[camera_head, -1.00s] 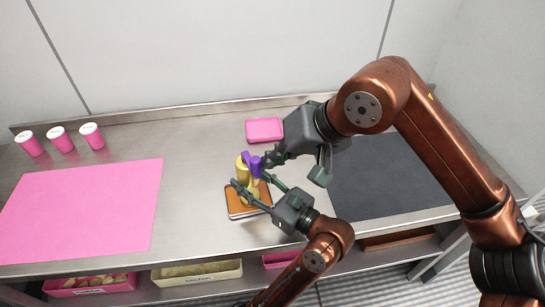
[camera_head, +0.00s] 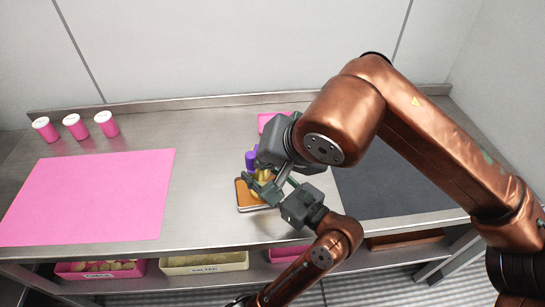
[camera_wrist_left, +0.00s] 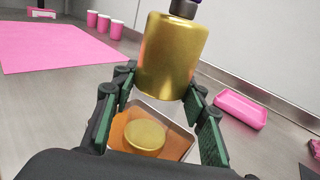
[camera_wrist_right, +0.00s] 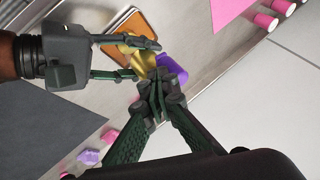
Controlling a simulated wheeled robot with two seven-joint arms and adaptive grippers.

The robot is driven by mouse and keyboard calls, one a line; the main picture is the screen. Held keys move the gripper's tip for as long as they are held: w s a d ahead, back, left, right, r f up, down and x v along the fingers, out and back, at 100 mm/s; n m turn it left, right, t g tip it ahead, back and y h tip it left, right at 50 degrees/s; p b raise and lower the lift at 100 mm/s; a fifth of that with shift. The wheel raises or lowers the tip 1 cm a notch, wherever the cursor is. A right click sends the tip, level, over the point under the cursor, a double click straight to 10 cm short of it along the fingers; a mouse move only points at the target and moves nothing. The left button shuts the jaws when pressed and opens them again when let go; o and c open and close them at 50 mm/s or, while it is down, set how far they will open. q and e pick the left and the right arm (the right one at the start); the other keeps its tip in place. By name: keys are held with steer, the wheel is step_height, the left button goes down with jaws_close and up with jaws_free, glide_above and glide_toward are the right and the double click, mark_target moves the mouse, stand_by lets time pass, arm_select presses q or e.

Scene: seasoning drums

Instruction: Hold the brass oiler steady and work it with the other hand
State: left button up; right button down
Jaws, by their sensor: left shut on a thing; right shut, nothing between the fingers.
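The brass oiler (camera_wrist_left: 168,60) has a gold body, a dark collar and a purple top part (camera_wrist_right: 172,68). My left gripper (camera_wrist_left: 160,88) is shut around its body, a finger on each side. Below is an orange tray with a pale rim (camera_head: 243,204); a round brass disc (camera_wrist_left: 145,135) shows over it, and I cannot tell whether it is part of the oiler. My right gripper (camera_wrist_right: 158,93) is shut and empty, close beside the purple part; I cannot tell if they touch. In the head view, its wrist partly hides the oiler (camera_head: 254,184).
A pink box (camera_head: 268,120) lies behind my right gripper, partly hidden. A pink mat (camera_head: 90,198) and pink cups (camera_head: 75,127) are at left; a dark mat (camera_head: 390,175) is at right. A pink bin (camera_head: 70,274) and cream bin (camera_head: 205,264) sit below the tabletop.

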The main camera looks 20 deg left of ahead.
steer(key=shift+s+a, duration=0.5)
steer(key=shift+a, duration=0.35)
steer(key=shift+s+a, duration=0.1)
steer(key=shift+a, duration=0.05)
steer(key=s+d+f+v, duration=0.1)
steer(key=v, duration=1.1)
steer(key=shift+s+d+f, duration=0.25)
steer(key=shift+d, duration=0.15)
arm_select(q)
steer(key=o, duration=1.5)
steer(key=shift+o, duration=0.2)
